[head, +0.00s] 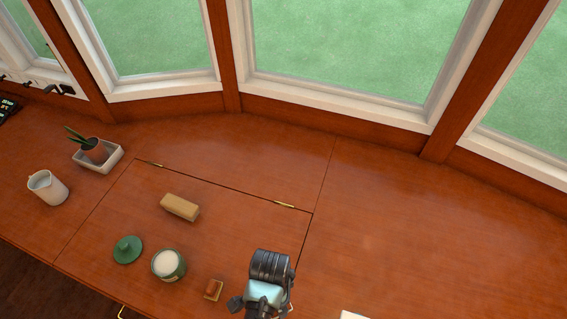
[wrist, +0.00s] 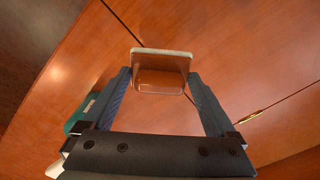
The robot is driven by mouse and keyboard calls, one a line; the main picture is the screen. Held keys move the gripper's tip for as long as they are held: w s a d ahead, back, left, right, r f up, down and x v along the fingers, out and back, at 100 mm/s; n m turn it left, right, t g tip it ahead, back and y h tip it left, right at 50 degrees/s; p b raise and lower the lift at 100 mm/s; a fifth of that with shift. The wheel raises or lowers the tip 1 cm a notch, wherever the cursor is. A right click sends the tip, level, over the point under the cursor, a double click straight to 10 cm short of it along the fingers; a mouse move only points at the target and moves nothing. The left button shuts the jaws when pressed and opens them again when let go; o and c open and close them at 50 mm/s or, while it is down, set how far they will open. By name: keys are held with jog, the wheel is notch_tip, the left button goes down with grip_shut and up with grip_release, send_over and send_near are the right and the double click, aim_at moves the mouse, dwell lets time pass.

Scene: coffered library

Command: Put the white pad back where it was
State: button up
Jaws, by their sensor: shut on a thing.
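The white pad (wrist: 160,53) shows in the wrist view as a pale, thin edge along a glossy brown block-like part. It sits between the tips of my gripper (wrist: 159,80), which is shut on it. In the head view my gripper (head: 238,302) is at the bottom centre. A small brown piece with a cream edge (head: 212,290) shows just left of it and looks like the held pad. The pad appears raised above the reddish wooden counter. Its underside is hidden.
A green jar with white contents (head: 168,265), a green lid (head: 128,250) and a tan block (head: 180,207) stand on the hinged panel. A pitcher (head: 48,188) and a potted plant in a tray (head: 112,157) stand left. A white thing (head: 353,315) is cut off below. Right counter is clear.

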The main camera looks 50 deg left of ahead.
jog(key=f, duration=0.3)
jog(key=shift+s+f+b, duration=0.2)
jog(key=shift+f+b, duration=0.05)
jog(key=shift+b, duration=0.1)
jog(key=shift+w+f+b, duration=0.1)
jog(key=shift+f+b, duration=0.55)
jog(key=shift+f, duration=1.7)
jog(key=o, duration=0.8)
jog(key=shift+f, duration=0.15)
jog(key=shift+o, duration=0.2)
notch_tip(320, 180, up, 12)
jog(key=p, duration=0.3)
jog(key=shift+r, duration=0.2)
